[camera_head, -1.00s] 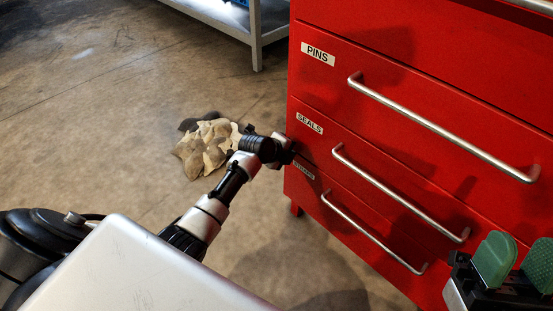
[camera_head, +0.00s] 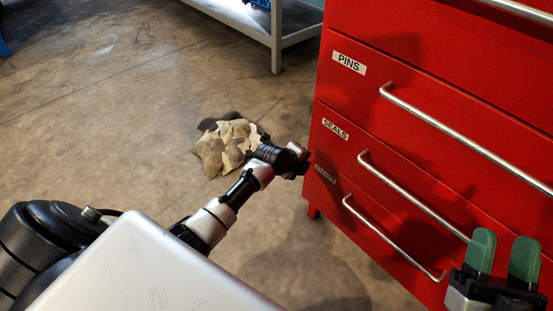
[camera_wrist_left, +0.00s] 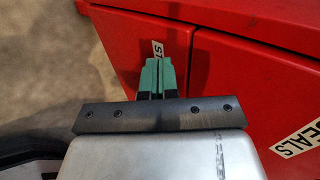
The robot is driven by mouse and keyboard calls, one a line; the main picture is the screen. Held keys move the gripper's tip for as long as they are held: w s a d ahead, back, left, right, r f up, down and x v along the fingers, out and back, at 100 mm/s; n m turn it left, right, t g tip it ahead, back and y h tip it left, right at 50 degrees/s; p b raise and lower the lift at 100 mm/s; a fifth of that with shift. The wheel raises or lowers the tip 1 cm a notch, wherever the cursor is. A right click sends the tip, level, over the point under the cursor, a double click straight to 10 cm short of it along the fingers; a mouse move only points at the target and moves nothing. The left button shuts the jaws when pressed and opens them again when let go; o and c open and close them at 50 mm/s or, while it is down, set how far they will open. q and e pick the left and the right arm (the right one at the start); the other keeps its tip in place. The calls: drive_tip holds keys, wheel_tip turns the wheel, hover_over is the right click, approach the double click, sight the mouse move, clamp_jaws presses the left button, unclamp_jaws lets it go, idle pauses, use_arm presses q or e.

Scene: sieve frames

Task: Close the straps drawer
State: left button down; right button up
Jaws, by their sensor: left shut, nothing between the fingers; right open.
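The straps drawer (camera_head: 331,195) is the lowest labelled drawer of the red cabinet, with a silver bar handle (camera_head: 395,240). Its front looks about level with the drawers above; I cannot make out a gap. My left gripper (camera_head: 304,160) is shut and empty at the upper left corner of this drawer, beside its label (camera_head: 325,174). In the left wrist view the green fingertips (camera_wrist_left: 158,66) lie together over the label on the drawer front (camera_wrist_left: 125,30). Whether they touch it is unclear. My right gripper (camera_head: 502,256) is open and empty in front of the cabinet at lower right.
The seals drawer (camera_head: 345,150) and pins drawer (camera_head: 365,90) are above, each with a bar handle. A crumpled beige heap (camera_head: 225,148) lies on the floor behind my left arm. A grey shelf frame (camera_head: 276,40) stands at the back. The floor at left is clear.

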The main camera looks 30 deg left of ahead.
use_arm(q)
drive_tip(key=p+v, duration=0.4)
drive_tip(key=v, duration=0.6)
use_arm(e)
wheel_tip(320, 180, down, 13)
drive_tip(key=d+g+h, duration=0.2)
drive_tip(key=g+h, duration=0.1)
drive_tip(key=g, duration=0.8)
drive_tip(key=shift+r+g+h, duration=0.2)
drive_tip(key=shift+g+h, duration=0.2)
use_arm(q)
drive_tip(key=shift+s+d+r, duration=0.1)
drive_tip(key=shift+s+r, duration=0.05)
use_arm(e)
drive_tip(key=shift+w+d, duration=0.1)
